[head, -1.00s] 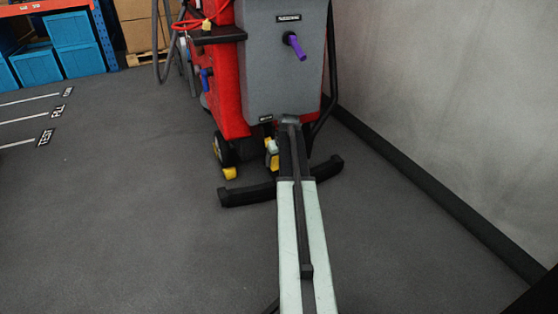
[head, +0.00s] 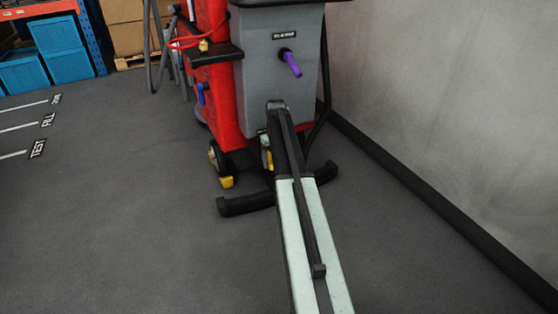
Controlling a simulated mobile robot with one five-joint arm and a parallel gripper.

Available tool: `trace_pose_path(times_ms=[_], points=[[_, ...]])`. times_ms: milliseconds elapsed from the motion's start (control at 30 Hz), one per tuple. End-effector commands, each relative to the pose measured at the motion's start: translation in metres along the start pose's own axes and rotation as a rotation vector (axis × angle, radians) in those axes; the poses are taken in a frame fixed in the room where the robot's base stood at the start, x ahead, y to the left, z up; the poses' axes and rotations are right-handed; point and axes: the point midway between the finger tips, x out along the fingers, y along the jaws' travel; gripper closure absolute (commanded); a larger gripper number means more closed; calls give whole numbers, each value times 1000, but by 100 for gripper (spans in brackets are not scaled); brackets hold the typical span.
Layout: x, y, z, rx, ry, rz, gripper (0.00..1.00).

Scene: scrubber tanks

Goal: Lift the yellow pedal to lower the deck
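The red and grey scrubber machine (head: 262,75) stands ahead of me. One yellow part (head: 227,182) sticks out low at its left, beside a dark wheel. A second yellow part (head: 269,163) shows just left of my arm, behind the black bar, next to a small pale piece. I cannot tell which yellow part is the pedal, or whether the second belongs to the machine. My arm reaches from the bottom edge up to the machine's lower front. Its far end overlaps the grey tank in the picture. My gripper's fingers cannot be made out there, and any contact is hidden.
A black curved bar (head: 246,204) lies low across the machine's front. A purple handle (head: 291,64) sticks out of the grey tank. A pale wall (head: 440,110) runs along the right. The floor (head: 110,220) on the left is clear, with blue bins (head: 62,52) beyond.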

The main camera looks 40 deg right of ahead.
Motion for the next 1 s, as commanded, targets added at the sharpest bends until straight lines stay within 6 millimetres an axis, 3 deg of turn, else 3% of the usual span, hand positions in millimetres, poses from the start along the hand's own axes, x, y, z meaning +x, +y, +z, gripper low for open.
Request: trace_pose_path(times_ms=[633,667,700,733,1000], points=[[-6,-6,-11,-10,11,12,100],[-6,-6,-11,-10,11,12,26],[-6,-6,-11,-11,11,11,15],[-6,-6,-11,-11,10,11,7],[-6,-8,-10,-13,7,10,7]])
